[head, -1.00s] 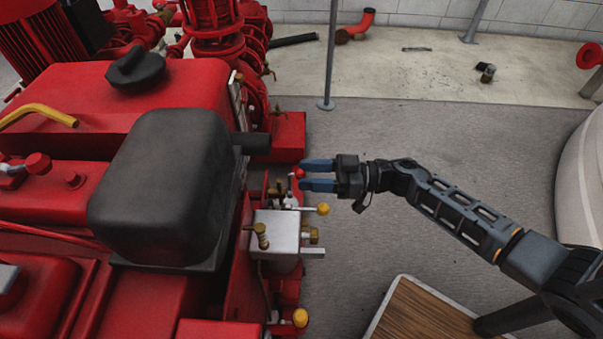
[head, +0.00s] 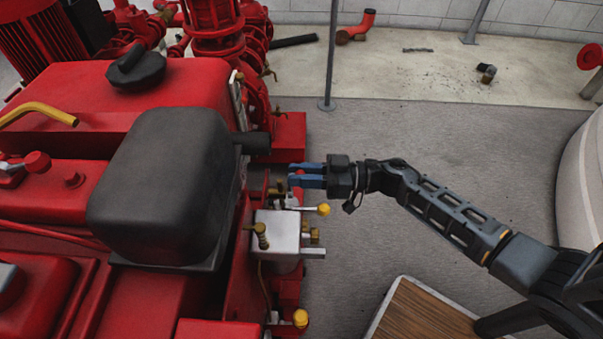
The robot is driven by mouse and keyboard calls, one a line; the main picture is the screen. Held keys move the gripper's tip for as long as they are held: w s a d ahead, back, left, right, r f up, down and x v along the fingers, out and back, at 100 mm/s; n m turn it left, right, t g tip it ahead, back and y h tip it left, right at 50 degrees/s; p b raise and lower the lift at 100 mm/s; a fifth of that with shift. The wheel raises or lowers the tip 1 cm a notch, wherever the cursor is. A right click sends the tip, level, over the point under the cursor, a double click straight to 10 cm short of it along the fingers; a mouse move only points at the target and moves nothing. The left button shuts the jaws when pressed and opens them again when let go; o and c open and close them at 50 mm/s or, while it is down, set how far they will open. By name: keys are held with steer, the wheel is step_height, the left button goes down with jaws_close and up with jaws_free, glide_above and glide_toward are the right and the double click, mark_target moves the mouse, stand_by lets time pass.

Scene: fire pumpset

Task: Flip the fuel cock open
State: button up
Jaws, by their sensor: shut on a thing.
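My gripper (head: 292,174) is at the right side of the red engine, its two blue fingers pointing left. The fingers are closed on the small red-tipped lever of the fuel cock (head: 299,172). Only a trace of red shows between the fingers; they hide the rest of the lever. Brass fittings (head: 279,190) sit just below and left of the fingertips. How far the lever is turned cannot be told.
A silver box (head: 277,235) with a yellow-knobbed lever (head: 323,209) is just below the gripper. A black tank (head: 165,185) stands to the left. A wooden-topped table (head: 425,315) is at the lower right. Grey floor right of the engine is clear.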

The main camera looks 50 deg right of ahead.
jaws_close()
steer(key=shift+s+a+r+n+p, duration=0.2)
steer(key=shift+s+a+n+p, duration=0.1)
steer(key=shift+n+p, duration=0.3)
steer(key=shift+s+a+n, duration=0.15)
steer(key=shift+a+n, duration=0.1)
steer(key=shift+n, duration=0.5)
steer(key=shift+s+a+n, duration=0.1)
steer(key=shift+a+n, duration=0.1)
steer(key=shift+n, duration=0.55)
steer(key=shift+f, duration=0.1)
steer(key=o, duration=0.9)
jaws_free()
steer(key=shift+c, duration=0.2)
steer(key=p+v, duration=0.1)
steer(key=v, duration=0.6)
steer(key=shift+s+d, duration=0.2)
steer(key=shift+s, duration=0.15)
